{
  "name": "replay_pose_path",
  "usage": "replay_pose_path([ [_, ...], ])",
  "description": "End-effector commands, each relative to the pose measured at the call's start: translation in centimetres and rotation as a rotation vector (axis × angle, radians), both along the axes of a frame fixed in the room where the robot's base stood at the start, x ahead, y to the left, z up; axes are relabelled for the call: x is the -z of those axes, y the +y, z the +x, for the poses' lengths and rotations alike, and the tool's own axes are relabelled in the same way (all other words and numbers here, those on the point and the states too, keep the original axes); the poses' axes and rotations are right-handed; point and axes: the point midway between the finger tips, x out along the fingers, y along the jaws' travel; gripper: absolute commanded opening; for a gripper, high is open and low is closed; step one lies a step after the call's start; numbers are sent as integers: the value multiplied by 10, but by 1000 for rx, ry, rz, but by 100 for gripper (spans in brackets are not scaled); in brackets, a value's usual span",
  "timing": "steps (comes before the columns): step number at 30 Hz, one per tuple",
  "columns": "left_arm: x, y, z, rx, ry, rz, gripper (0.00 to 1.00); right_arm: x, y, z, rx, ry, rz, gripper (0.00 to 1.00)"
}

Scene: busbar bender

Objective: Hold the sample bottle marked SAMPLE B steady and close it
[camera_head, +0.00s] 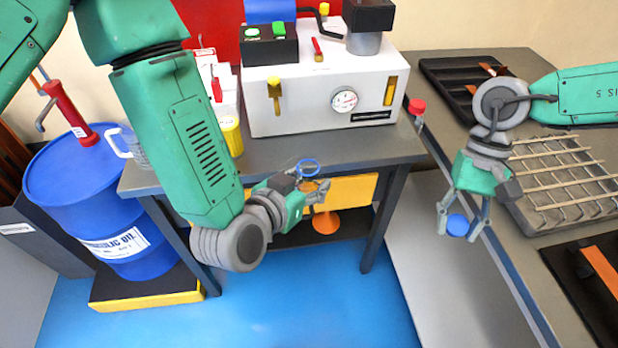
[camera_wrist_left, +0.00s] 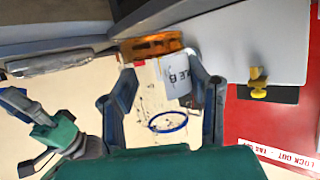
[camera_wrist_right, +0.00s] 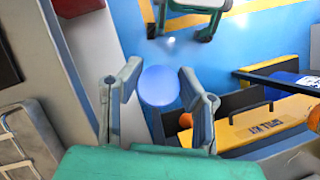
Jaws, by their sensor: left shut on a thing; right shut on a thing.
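The sample bottle (camera_head: 326,224) is clear, with orange contents at its bottom and a blue ring (camera_head: 309,168) at its open mouth. In the left wrist view the bottle's white label (camera_wrist_left: 178,78) shows "LE B". My left gripper (camera_head: 318,192) is shut on the bottle and holds it in front of the bench. My right gripper (camera_head: 461,218) is shut on a round blue cap (camera_head: 457,226), which also shows between the fingers in the right wrist view (camera_wrist_right: 160,87). The cap is well to the right of the bottle, apart from it.
Behind stands a bench (camera_head: 345,148) with a white machine (camera_head: 325,100). A blue oil drum (camera_head: 75,200) is at the left. The right-hand table holds a metal rack (camera_head: 560,180) and black trays. Open space lies between the two grippers.

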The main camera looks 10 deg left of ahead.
Motion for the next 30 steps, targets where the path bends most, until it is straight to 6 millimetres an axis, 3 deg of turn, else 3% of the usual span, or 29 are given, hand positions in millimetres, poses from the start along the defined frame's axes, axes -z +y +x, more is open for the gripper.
replay_pose_path([
  [8, 0, 0, 0, 0, -1, 0, 0, -29, 100, 28, 465, 131, 62, 22],
  [18, -1, 0, 0, -1, -1, 1, 0, -94, 212, 46, 1020, 246, 216, 22],
  [24, -1, 0, 0, -1, -1, 0, 0, -126, 250, 51, 1208, 276, 289, 22],
  [30, 0, 0, 0, -1, -1, 0, 0, -138, 263, 53, 1274, 285, 316, 22],
])
